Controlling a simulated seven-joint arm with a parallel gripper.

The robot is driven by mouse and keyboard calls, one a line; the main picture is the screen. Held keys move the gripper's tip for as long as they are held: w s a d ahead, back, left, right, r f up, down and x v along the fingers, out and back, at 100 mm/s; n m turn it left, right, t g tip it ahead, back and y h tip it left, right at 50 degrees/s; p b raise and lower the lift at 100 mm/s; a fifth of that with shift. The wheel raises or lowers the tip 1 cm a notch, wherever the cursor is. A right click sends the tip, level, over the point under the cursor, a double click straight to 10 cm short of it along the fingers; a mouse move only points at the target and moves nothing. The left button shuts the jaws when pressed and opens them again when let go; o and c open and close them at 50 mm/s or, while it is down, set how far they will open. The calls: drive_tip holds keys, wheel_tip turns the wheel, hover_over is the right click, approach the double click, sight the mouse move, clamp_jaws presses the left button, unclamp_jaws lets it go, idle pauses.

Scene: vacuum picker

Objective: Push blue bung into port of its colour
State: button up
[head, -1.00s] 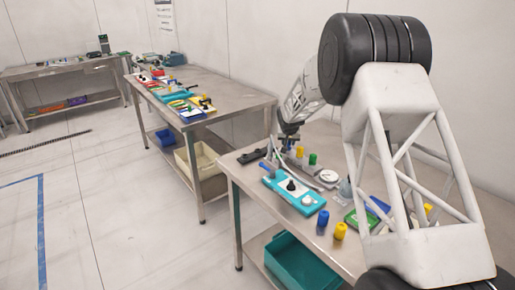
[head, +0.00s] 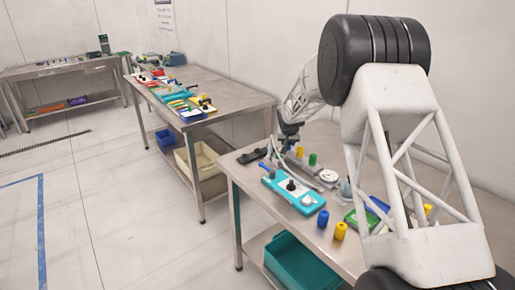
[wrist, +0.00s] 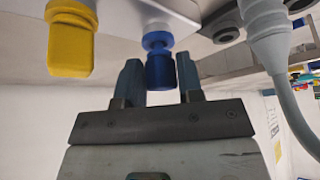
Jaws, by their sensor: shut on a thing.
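In the wrist view, my gripper (wrist: 158,82) has its two fingers on either side of the blue bung (wrist: 160,70), shut on it. The bung is in line with a pale fitting with a blue ring (wrist: 157,38), which may be its port. A narrow blue neck shows between them; I cannot tell how deep the bung sits. In the head view, my gripper (head: 287,142) is small at the back of the near bench, and the bung in it cannot be made out.
A yellow bung (wrist: 70,40) stands left of the fingers in the wrist view; a grey hose (wrist: 275,50) hangs right.

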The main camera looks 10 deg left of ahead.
drive_tip(key=shift+f, duration=0.5)
idle(0.3)
drive_tip(key=o, duration=1.1)
drive_tip(key=shift+r, duration=0.15)
drive_tip(key=shift+v, duration=2.8)
drive_tip(key=shift+s, duration=0.1)
